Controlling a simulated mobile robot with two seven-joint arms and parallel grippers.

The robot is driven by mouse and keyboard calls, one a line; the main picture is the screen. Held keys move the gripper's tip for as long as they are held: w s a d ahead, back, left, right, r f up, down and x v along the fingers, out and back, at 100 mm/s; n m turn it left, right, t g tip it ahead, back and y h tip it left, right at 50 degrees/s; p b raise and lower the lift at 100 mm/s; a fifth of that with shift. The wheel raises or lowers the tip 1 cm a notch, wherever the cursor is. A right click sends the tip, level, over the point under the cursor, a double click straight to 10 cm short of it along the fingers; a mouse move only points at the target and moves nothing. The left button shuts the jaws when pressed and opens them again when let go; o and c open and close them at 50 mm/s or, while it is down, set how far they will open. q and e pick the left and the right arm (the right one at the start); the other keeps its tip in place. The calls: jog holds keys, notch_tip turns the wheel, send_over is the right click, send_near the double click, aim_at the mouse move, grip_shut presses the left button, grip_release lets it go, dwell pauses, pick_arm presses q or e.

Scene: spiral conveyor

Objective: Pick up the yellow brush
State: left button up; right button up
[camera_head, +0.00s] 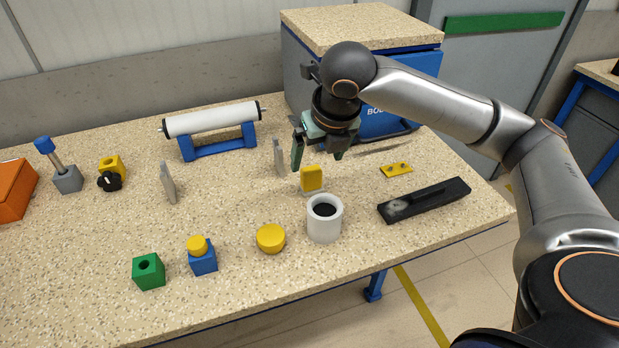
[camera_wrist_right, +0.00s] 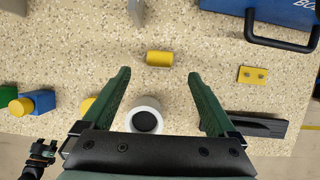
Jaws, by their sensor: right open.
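The yellow brush (camera_head: 312,178) stands on the speckled table, a small yellow block with a paler strip at its base. In the right wrist view the yellow brush (camera_wrist_right: 159,58) lies just beyond the fingertips, roughly centred between them. My right gripper (camera_head: 318,152) points down above and slightly behind the brush, with its green fingers spread and nothing between them. In the wrist view the right gripper (camera_wrist_right: 159,75) is also wide open.
A white cup (camera_head: 324,220) stands in front of the brush, and a grey upright plate (camera_head: 279,157) stands behind-left. A black tray (camera_head: 424,200) and yellow plate (camera_head: 397,170) lie right. A blue toolbox (camera_head: 388,122) is behind. A yellow disc (camera_head: 270,238) lies front-left.

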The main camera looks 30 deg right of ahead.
aim_at(313, 172)
jog(key=x, duration=0.3)
jog(key=shift+w+f+b, duration=0.2)
jog(key=shift+f+b, duration=0.1)
jog(key=shift+f, duration=0.2)
jog(key=b+x, duration=0.1)
jog(key=x, duration=0.2)
jog(key=shift+f, duration=0.4)
jog(key=shift+w+f, duration=0.3)
jog(key=shift+f, duration=0.2)
grip_shut()
pick_arm(q)
jog(key=shift+w+d+f, duration=0.35)
jog(key=shift+w+d, duration=0.1)
jog(key=shift+d, duration=0.05)
pick_arm(e)
jog(key=shift+r, duration=0.2)
